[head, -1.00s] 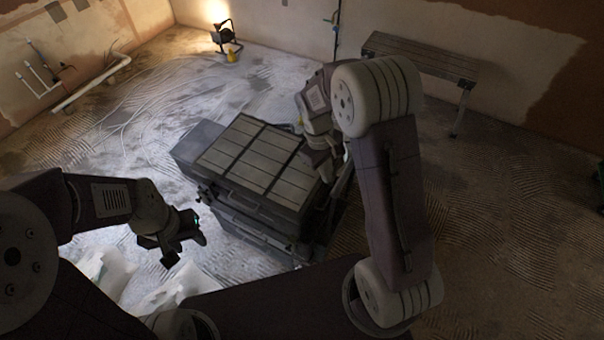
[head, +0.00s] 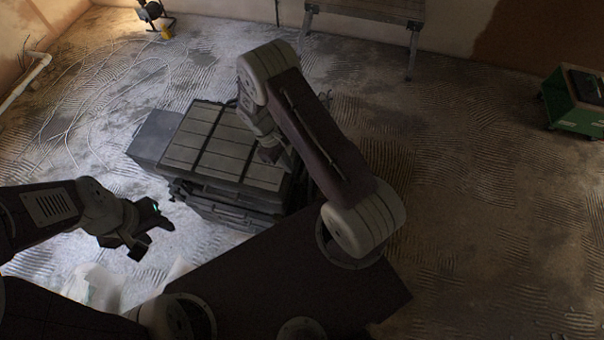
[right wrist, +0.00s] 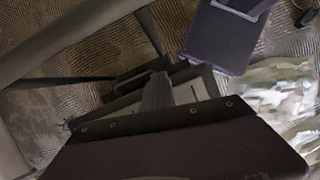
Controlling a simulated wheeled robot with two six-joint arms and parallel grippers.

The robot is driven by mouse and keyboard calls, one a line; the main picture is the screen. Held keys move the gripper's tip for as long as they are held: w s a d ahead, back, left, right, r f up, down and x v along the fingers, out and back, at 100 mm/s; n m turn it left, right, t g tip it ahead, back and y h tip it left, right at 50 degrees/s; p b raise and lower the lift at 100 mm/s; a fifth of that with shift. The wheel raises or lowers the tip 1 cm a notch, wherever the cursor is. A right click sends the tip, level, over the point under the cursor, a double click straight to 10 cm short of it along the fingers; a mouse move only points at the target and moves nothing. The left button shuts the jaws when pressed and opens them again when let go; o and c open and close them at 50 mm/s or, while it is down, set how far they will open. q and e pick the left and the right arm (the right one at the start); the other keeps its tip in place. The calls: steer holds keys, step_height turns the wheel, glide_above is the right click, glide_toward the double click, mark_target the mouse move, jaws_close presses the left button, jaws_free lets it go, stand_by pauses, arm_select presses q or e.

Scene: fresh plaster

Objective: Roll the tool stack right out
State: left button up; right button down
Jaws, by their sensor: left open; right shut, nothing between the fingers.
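The tool stack (head: 225,150) is a dark grey, low stack of boxes with a ribbed, panelled lid, standing on the floor in the middle left of the head view. My left gripper (head: 150,229) is open and empty, left of the stack's near corner and apart from it in the picture. My right gripper (head: 272,154) is shut with nothing in it, at the right part of the stack's lid. My right arm covers part of the stack's right side. Whether the right gripper touches the stack I cannot tell.
A work bench (head: 370,10) stands at the back wall. A green crate (head: 575,98) stands at the far right. A lamp (head: 152,14) stands on the floor at the back left. White crumpled sheeting (head: 95,285) lies at the near left. The ridged floor on the right is bare.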

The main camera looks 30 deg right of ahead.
steer(key=s+d+f+p, duration=0.1)
steer(key=s+d+f, duration=0.2)
steer(key=s, duration=0.1)
steer(key=shift+s, duration=0.25)
steer(key=shift+f, duration=0.1)
